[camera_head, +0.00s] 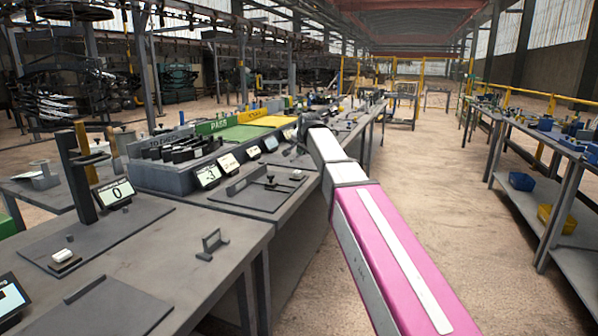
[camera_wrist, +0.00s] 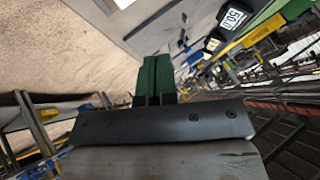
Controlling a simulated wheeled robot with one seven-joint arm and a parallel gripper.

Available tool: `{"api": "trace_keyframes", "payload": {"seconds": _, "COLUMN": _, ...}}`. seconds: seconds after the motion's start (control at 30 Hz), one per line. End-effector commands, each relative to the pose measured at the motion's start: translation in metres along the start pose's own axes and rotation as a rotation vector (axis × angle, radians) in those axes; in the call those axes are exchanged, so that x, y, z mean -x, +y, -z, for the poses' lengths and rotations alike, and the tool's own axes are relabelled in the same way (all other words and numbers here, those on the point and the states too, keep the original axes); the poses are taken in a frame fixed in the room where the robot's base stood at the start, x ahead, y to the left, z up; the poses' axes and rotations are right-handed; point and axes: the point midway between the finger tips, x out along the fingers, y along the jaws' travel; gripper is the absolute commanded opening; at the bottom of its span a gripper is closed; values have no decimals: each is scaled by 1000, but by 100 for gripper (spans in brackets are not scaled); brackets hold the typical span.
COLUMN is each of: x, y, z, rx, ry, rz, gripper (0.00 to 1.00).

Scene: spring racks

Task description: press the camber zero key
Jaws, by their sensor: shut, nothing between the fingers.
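A tilted display reading 0 (camera_head: 115,193) stands on the near left bench in the head view; its small heading is too small to read surely. A small white block (camera_head: 63,256) sits on a dark plate in front of it. I cannot tell which part is the camber zero key. My arm reaches forward over the right edge of the benches, away from that display. In the wrist view my gripper (camera_wrist: 155,62) shows as two dark green fingers, shut together with nothing between them. In the head view my arm hides most of the gripper.
Another display reads -3 (camera_head: 208,176), beside several more along a grey rack (camera_head: 165,177). Green and yellow bins (camera_head: 218,125) stand behind. The wrist view shows a display reading 50.0 (camera_wrist: 235,17). An open aisle (camera_head: 430,170) runs between the benches and the right shelf (camera_head: 560,150).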

Motion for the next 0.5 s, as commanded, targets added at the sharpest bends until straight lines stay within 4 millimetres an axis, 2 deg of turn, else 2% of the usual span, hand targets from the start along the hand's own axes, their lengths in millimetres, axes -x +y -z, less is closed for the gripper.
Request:
{"api": "trace_keyframes", "payload": {"seconds": 0.03, "x": 5, "y": -11, "z": 6, "rx": -8, "ry": 8, "rz": 11, "gripper": 0}}
{"api": "trace_keyframes", "payload": {"seconds": 0.2, "x": 14, "y": -26, "z": 13, "rx": -27, "ry": 20, "rz": 31, "gripper": 0}}
{"api": "trace_keyframes", "payload": {"seconds": 0.5, "x": 15, "y": -28, "z": 14, "rx": -30, "ry": 22, "rz": 34, "gripper": 0}}
